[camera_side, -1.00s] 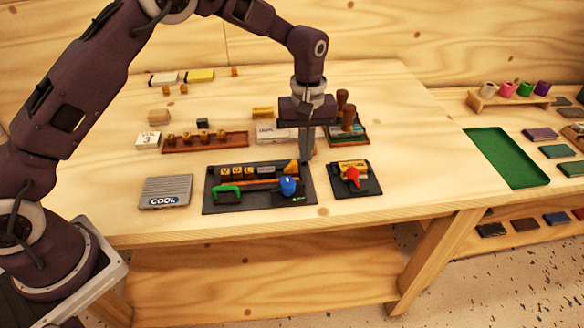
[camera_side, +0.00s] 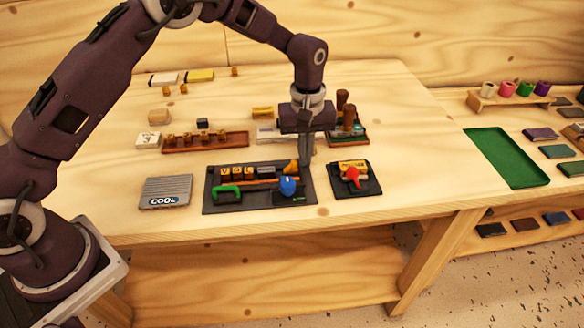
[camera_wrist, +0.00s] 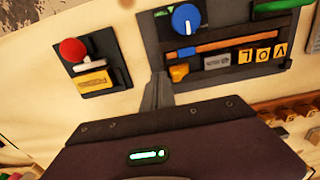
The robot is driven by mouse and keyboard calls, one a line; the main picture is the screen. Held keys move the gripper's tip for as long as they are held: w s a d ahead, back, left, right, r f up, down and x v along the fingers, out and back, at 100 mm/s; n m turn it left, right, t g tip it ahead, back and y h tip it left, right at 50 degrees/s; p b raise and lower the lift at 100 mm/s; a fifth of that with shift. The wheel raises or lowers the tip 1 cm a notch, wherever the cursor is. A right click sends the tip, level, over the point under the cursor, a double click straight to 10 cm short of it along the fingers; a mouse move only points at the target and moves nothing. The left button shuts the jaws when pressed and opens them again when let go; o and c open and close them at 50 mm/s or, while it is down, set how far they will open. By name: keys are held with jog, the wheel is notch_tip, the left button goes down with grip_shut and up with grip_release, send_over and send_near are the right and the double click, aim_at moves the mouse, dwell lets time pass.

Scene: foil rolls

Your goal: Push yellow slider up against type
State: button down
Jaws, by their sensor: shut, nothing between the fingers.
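The yellow slider (camera_side: 291,167) sits at the right end of a slot in the black composing tray (camera_side: 214,204). It also shows in the wrist view (camera_wrist: 179,73). The type, lettered blocks V, O, L (camera_side: 237,171), stands in the same row toward the left, with a dark grey block (camera_wrist: 217,62) between the L and the slider. My gripper (camera_side: 305,167) is shut and empty. Its fingertips (camera_wrist: 157,80) point down just beside the slider's outer side, away from the type. I cannot tell whether they touch it.
A blue knob (camera_side: 288,185) and green handle (camera_side: 228,188) are on the tray's near side. A small black plate with a red knob (camera_side: 352,174) lies to the right. A wooden rack of blocks (camera_side: 205,141) and a stamp stand (camera_side: 347,135) are behind.

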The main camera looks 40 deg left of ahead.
aim_at(286, 169)
jog(key=shift+f, duration=0.85)
jog(key=shift+r, duration=0.45)
jog(key=shift+s+a, duration=1.8)
dwell(0.7)
jog(key=shift+w+d, duration=0.3)
notch_tip(286, 169, up, 7)
dwell(0.7)
